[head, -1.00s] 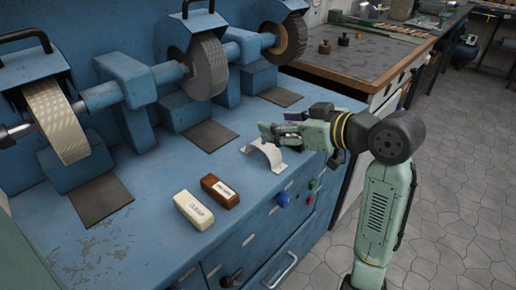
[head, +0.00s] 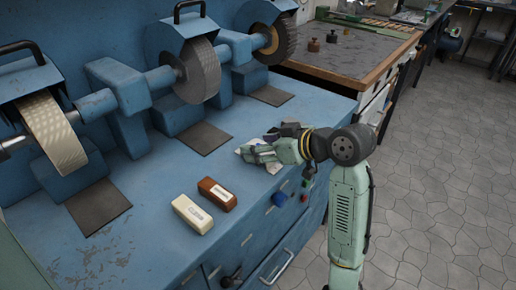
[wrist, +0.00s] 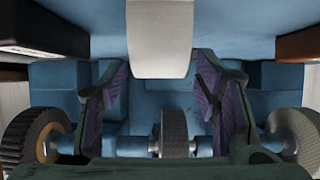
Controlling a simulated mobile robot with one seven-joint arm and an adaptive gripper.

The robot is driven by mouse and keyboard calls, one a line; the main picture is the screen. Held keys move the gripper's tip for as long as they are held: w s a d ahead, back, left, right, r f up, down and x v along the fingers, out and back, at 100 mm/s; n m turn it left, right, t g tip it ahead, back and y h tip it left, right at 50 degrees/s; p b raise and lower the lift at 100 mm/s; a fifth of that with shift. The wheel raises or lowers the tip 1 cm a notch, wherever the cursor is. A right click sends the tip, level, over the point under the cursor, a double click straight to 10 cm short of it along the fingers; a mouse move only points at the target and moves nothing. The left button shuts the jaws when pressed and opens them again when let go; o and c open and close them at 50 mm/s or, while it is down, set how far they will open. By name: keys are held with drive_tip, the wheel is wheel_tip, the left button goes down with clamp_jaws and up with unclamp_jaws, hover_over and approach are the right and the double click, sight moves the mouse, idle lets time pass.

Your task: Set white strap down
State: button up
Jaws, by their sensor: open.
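The white strap, a curved arch-like piece, stands on the blue bench top (head: 150,205). In the head view most of it is hidden by my gripper (head: 250,151), and only pale parts of the strap (head: 273,168) show around the fingers. In the wrist view the strap (wrist: 158,38) hangs in from the top centre, between the lines of my two fingers. My gripper (wrist: 160,82) is open, with clear space on both sides of the strap. I see no finger touching it.
A cream bar (head: 192,213) and a brown bar (head: 217,194) lie to the left of my gripper. Grinding wheels (head: 195,72) and dark mats (head: 205,138) line the back. The bench's left part is free.

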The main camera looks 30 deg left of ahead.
drive_tip(key=shift+w+a+f, duration=0.1)
drive_tip(key=shift+a+f, duration=0.2)
drive_tip(key=shift+a, duration=0.25)
drive_tip(key=shift+c, duration=0.4)
drive_tip(key=c, duration=0.9)
drive_tip(key=shift+c, duration=0.2)
